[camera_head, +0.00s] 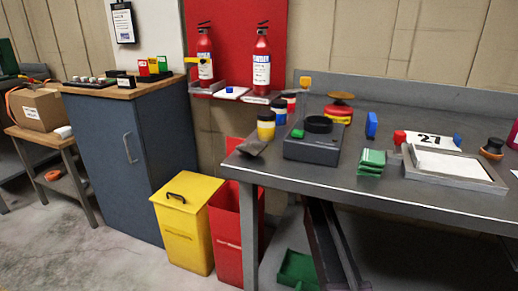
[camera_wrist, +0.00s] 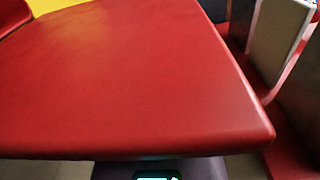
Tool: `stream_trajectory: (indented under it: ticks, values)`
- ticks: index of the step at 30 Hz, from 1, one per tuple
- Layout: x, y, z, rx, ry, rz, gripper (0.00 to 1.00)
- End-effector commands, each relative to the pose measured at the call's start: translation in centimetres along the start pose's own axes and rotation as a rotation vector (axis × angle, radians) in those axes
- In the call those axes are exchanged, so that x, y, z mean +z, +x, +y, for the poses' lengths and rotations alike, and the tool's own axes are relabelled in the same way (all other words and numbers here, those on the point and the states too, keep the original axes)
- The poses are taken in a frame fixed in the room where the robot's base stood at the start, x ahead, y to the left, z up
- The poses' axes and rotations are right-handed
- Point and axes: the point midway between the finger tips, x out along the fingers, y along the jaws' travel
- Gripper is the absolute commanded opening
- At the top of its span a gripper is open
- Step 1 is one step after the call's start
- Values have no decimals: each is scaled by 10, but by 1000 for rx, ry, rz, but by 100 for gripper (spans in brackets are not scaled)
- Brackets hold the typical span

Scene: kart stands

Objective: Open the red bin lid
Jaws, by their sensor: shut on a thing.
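The red bin (camera_head: 227,238) stands on the floor under the left end of the workbench, right beside the yellow bin. Its red lid (camera_head: 238,152) appears raised and stands steeply up behind the bin's open top, partly hidden by the bench. In the wrist view the red lid (camera_wrist: 130,80) fills most of the picture as a broad flat panel. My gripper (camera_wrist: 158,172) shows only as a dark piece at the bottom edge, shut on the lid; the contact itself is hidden. The head view does not show my gripper.
The yellow bin (camera_head: 185,222) has its lid down, with a black handle. A blue-grey cabinet (camera_head: 112,165) stands to the left. The workbench (camera_head: 390,203) overhangs the red bin's right side. A green bin (camera_head: 297,268) is under the bench. Open floor lies in front.

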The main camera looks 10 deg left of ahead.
Motion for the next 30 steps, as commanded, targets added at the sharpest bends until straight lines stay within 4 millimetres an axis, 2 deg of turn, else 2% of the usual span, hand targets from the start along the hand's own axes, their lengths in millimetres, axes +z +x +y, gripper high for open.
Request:
stream_trajectory:
  ticks: [18, 19, 22, 30]
  values:
    - [6, 18, 4, 8, -3, -20, 0]
    - [7, 18, 4, 8, -3, -20, 23]
    - [7, 19, 4, 8, -2, -21, 51]
    - [8, 21, 4, 7, -2, -23, 51]
